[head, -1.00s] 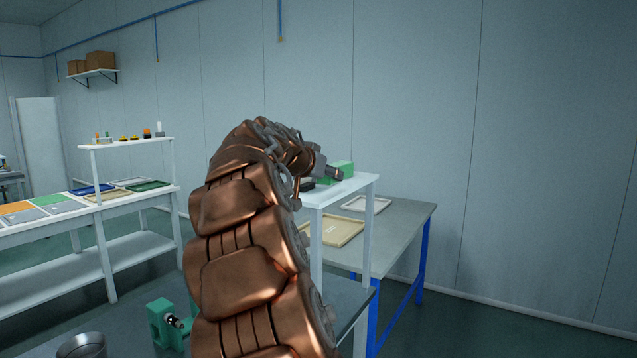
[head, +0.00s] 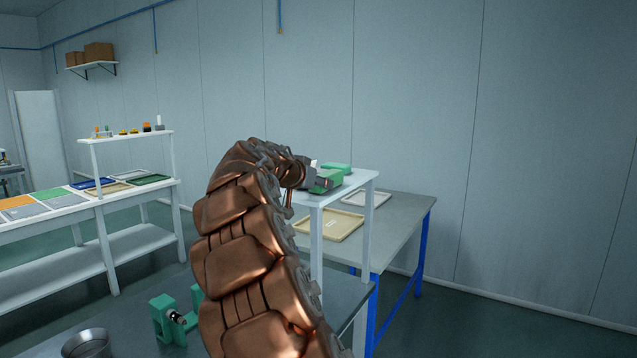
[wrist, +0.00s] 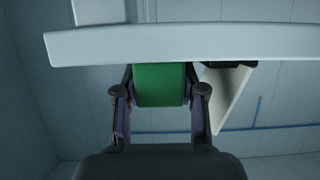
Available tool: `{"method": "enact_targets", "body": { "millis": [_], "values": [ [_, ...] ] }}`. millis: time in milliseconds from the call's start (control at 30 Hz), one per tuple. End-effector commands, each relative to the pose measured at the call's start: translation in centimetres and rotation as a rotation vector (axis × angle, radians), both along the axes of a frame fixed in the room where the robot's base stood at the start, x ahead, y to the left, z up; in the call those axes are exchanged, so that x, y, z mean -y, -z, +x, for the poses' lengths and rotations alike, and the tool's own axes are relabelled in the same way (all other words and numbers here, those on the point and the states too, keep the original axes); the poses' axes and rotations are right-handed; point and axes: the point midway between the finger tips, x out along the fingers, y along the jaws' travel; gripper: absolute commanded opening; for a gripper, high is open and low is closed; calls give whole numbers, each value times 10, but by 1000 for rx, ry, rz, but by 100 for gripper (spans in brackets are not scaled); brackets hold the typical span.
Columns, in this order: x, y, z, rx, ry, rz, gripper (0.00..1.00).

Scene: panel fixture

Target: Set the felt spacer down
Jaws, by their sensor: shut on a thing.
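The felt spacer (wrist: 160,85) looks like a green block in the wrist view. It sits between the two dark fingers of my gripper (wrist: 161,95), which is shut on it. In the head view my gripper (head: 313,183) is at the left end of a small white raised shelf (head: 352,183), with green showing beside it. My copper arm hides part of that area. The shelf's white edge (wrist: 200,42) crosses the wrist view just beyond the spacer. I cannot tell whether the spacer touches the shelf.
Another green block (head: 338,167) is on the white shelf. A pale upright piece (wrist: 228,98) shows beside the spacer in the wrist view. A beige tray (head: 345,222) and a pale tray (head: 378,198) lie on the grey table (head: 400,220). A green fixture (head: 162,318) and round metal bowl (head: 86,342) are nearer.

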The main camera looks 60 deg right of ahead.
Motion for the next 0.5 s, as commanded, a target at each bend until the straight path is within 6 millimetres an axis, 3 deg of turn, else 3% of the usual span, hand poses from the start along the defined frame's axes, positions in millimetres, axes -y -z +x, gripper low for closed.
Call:
{"method": "enact_targets", "body": {
  "millis": [500],
  "values": [
    [0,6,0,1,-1,-1,22]
  ]
}}
